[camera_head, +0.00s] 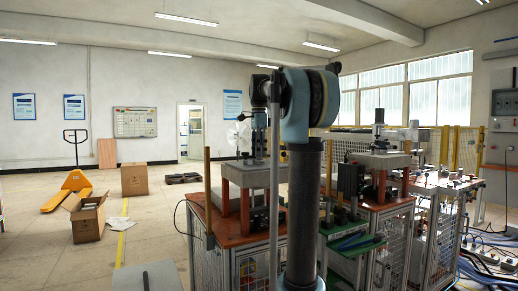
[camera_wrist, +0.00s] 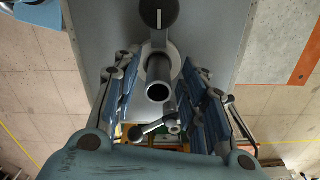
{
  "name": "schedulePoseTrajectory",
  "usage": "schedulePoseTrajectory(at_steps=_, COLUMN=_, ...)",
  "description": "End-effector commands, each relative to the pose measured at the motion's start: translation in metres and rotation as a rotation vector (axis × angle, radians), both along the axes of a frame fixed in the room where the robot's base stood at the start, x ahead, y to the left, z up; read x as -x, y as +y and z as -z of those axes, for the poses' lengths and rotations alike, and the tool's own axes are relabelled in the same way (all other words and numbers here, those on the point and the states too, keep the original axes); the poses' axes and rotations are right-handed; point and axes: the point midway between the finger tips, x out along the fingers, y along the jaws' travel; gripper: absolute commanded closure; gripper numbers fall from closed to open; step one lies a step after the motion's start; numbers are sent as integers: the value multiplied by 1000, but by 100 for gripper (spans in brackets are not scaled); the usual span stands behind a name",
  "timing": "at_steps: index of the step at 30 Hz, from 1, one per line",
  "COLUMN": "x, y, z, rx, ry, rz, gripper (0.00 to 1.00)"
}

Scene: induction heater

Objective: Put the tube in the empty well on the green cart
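In the wrist view, a dark hollow tube (camera_wrist: 158,90) points its open end toward the camera, with a pale ring around it farther back. My gripper (camera_wrist: 160,108) has its two blue-padded fingers spread on either side of the tube, with visible gaps to both pads. In the head view, my gripper (camera_head: 259,146) is small and partly hidden by my arm, above the grey block on the orange-topped cart (camera_head: 229,222). The tube cannot be made out there. The green cart (camera_head: 356,251) stands to the right, partly behind my arm; its wells cannot be made out.
A grey plate (camera_wrist: 105,28) lies behind the tube in the wrist view. Another orange-topped cart (camera_head: 390,206) with a raised fixture stands at right. Cardboard boxes (camera_head: 88,220) and a yellow pallet jack (camera_head: 68,190) stand at left, with open floor around them.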

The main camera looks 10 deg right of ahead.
Motion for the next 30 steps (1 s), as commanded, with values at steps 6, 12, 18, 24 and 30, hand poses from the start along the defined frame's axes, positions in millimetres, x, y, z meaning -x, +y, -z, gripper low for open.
schedulePoseTrajectory(at_steps=6, x=0, y=0, z=0, rx=0, ry=0, rz=0, gripper=68)
schedulePoseTrajectory(at_steps=12, x=0, y=0, z=0, rx=0, ry=0, rz=0, gripper=100)
schedulePoseTrajectory(at_steps=18, x=0, y=0, z=-2, rx=0, ry=0, rz=0, gripper=100)
schedulePoseTrajectory(at_steps=24, x=0, y=0, z=-10, rx=0, ry=0, rz=0, gripper=100)
schedulePoseTrajectory(at_steps=30, x=0, y=-1, z=-17, rx=0, ry=0, rz=1, gripper=100)
